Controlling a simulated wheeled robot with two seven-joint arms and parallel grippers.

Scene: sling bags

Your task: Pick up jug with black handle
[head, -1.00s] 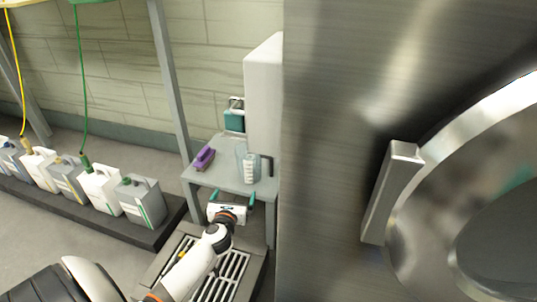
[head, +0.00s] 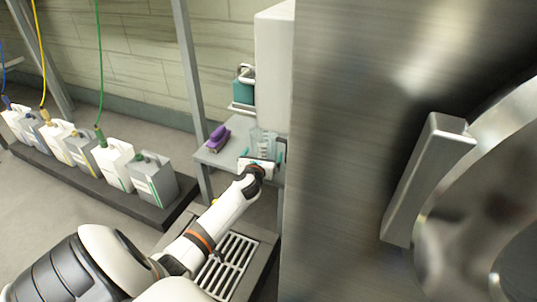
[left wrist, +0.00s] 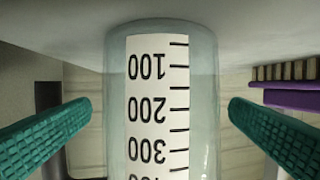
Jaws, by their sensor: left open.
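The clear jug (head: 263,142) stands on a small grey shelf (head: 216,156); the white body of my left gripper hides its lower part in the head view. In the left wrist view the jug (left wrist: 203,100) appears upside down, with a white measuring scale. My right gripper is not in view.
A purple brush (head: 218,139) lies left of the jug on the shelf. A teal container (head: 243,90) hangs behind. A white box (head: 275,70) and a large steel machine (head: 350,150) stand close on the right. Several canisters (head: 115,165) line a low platform at left.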

